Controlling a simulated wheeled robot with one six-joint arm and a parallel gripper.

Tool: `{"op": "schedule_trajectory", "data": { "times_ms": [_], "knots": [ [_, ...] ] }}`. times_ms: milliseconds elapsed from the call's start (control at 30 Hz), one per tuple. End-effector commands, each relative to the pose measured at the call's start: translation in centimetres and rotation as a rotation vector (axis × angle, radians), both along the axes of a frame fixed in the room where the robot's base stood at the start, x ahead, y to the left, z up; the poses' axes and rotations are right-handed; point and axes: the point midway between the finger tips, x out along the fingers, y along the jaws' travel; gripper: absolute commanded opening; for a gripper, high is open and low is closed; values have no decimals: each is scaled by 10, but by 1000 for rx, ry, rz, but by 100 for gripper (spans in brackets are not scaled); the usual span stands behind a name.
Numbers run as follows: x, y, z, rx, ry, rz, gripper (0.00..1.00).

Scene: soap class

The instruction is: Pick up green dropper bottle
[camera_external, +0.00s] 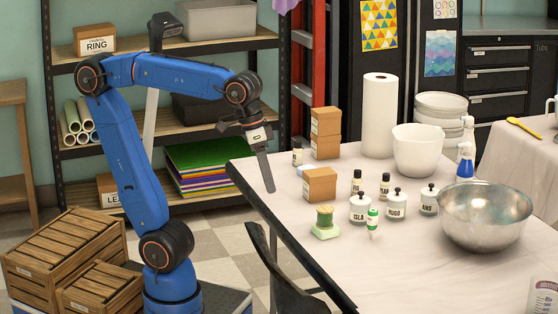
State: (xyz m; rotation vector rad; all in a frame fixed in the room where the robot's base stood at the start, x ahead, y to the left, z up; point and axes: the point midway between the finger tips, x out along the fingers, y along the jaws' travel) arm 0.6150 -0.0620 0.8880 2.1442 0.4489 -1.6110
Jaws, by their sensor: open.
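A small white bottle with a green band and green top (373,222) stands upright on the cloth-covered table, near its front left part; it looks like the green dropper bottle. It is just in front of the labelled white jars. My gripper (268,186) points down over the table's left edge, left of the bottle and well apart from it. Its fingers are seen almost edge-on. It is open and holds nothing visible.
A steel bowl (487,240) stands to the right. The table front (400,275) is clear.

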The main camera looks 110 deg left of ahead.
Motion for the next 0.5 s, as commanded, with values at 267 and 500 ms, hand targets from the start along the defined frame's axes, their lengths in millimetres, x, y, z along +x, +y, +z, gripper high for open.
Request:
{"op": "schedule_trajectory", "data": {
  "times_ms": [267, 500],
  "knots": [
    [81, 8, 50, -70, 73, 287, 44],
    [149, 16, 80, -115, 134, 541, 44]
  ]
}}
